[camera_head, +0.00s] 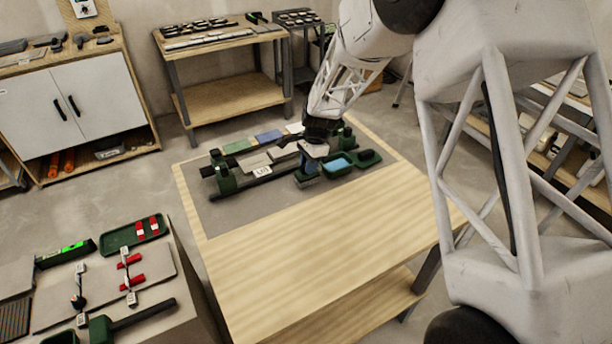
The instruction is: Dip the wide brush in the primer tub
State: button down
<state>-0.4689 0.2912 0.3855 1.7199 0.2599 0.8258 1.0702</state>
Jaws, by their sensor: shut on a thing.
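The brush is small in view and partly hidden by the gripper. Below it is a green tub (305,182), and beside that a green tub with light blue contents (338,165). I cannot tell which is the primer tub, or whether the bristles touch anything inside.
A grey mat (235,212) carries a dark rail with green end blocks, a labelled pale tile (262,171) and coloured cards. The table's front half (310,260) is bare wood. A side bench at lower left holds a green tray (133,234), a level and a mallet (130,322).

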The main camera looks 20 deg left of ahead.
jog(key=shift+r, duration=3.65)
jog(key=shift+w, duration=0.1)
jog(key=w+d+r, duration=0.3)
jog(key=w+d, duration=0.5)
jog(key=shift+d, duration=0.1)
jog(key=shift+f, duration=0.25)
jog(key=shift+f, duration=4.2)
jog(key=shift+r, duration=0.1)
jog(key=shift+r, duration=2.15)
